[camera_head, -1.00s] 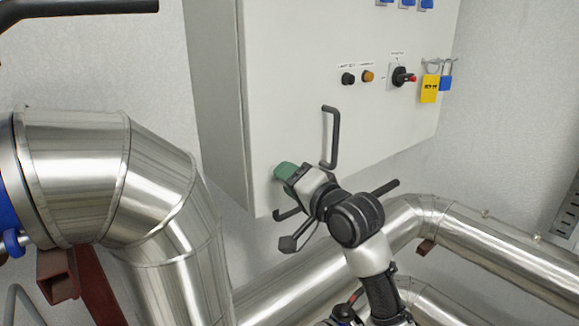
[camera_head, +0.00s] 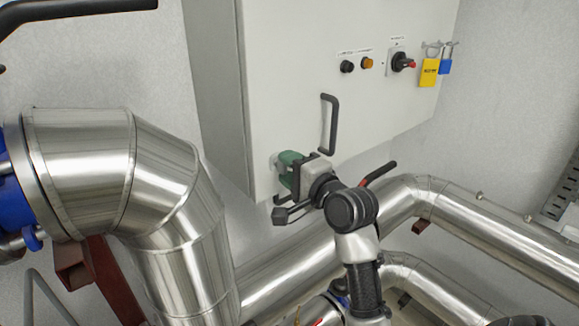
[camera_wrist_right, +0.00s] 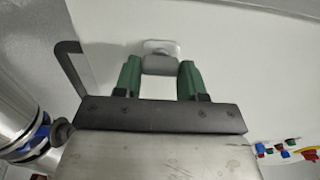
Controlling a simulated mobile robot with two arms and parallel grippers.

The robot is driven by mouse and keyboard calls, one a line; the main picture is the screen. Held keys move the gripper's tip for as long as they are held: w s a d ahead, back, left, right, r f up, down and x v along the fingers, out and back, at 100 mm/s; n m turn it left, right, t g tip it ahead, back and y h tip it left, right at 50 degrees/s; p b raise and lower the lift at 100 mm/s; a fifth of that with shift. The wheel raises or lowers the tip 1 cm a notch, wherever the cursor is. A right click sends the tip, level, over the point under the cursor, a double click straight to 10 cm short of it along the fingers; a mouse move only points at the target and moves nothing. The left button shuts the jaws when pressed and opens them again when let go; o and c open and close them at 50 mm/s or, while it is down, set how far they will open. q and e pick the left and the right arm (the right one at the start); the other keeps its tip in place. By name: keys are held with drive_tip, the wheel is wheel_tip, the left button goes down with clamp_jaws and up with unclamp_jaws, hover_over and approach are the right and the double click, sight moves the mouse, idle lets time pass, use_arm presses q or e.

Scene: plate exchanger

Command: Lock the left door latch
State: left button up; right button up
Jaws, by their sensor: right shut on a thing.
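The left door latch (camera_wrist_right: 160,64) is a small grey knob on a white base, set on the cabinet's pale front. In the right wrist view it lies between the two green fingers of my right gripper (camera_wrist_right: 160,78), which is shut on it. In the head view my right gripper (camera_head: 286,165) is at the lower left corner of the cabinet door (camera_head: 290,90). There its fingers hide most of the latch. My left gripper is not in view.
A black door handle (camera_head: 333,125) stands just above and right of my right gripper. Switches (camera_head: 403,62) and a yellow padlock (camera_head: 429,72) are at the upper right. Large silver pipes (camera_head: 80,170) fill the left side and run below the cabinet (camera_head: 480,215).

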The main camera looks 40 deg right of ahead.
drive_tip(key=o, duration=0.9)
drive_tip(key=s, duration=0.7)
drive_tip(key=s+d, duration=0.1)
drive_tip(key=s, duration=0.2)
drive_tip(key=shift+s, duration=0.4)
